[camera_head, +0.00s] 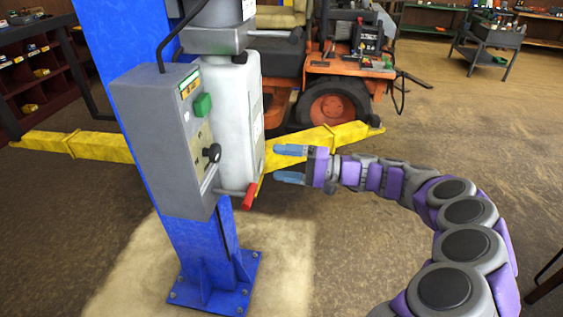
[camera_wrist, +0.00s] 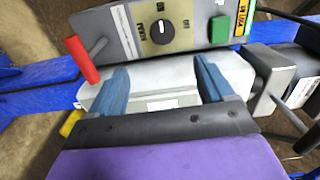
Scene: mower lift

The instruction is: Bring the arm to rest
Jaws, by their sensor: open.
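My gripper (camera_head: 290,164) is open and empty, with two blue fingers spread apart. In the head view it is just right of the lift's control unit, level with its lower part. My purple and grey arm curves in from the lower right. In the wrist view the gripper (camera_wrist: 160,90) points at the white cylinder housing (camera_wrist: 175,75). That housing shows between the fingers; I cannot tell whether they touch it. Beyond it is the grey control box (camera_wrist: 190,22) with a black rotary knob, a green button and a red-handled lever (camera_wrist: 82,60).
The grey control box (camera_head: 165,150) is mounted on a blue lift post (camera_head: 215,245) bolted to the floor. Yellow lift arms (camera_head: 340,133) extend behind. An orange mower (camera_head: 335,85) stands at the back. A grey cart (camera_head: 485,50) is far right. Open floor lies right of the arm.

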